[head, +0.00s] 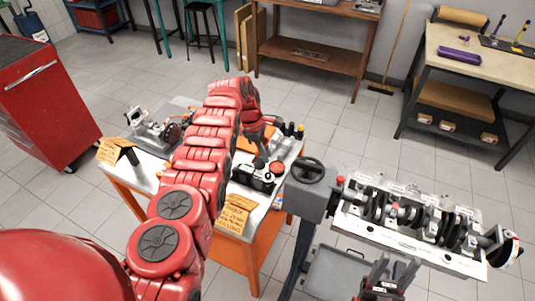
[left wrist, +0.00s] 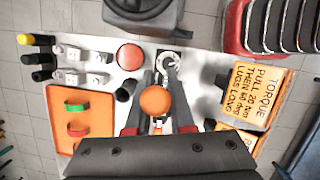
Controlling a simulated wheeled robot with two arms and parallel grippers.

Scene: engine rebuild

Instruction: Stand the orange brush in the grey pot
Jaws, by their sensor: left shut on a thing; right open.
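My left gripper (head: 260,160) reaches down over the far part of the white-topped cart. In the left wrist view its fingers (left wrist: 166,78) are shut on the orange brush (left wrist: 157,101), whose round orange end faces the camera. The brush's lower part is hidden. A grey ring-shaped thing (left wrist: 172,60) lies just beyond the fingertips; it may be the grey pot's rim, but I cannot tell. My right gripper (head: 383,282) is open and empty at the bottom of the head view, in front of the engine block.
The cart (head: 225,246) also carries an orange tray (left wrist: 62,150) with green and red rings, a red round-topped thing (left wrist: 131,56), several small bottles and an orange note (left wrist: 262,98). An engine block (head: 410,240) on a stand is to the right. A red tool cabinet (head: 45,110) stands left.

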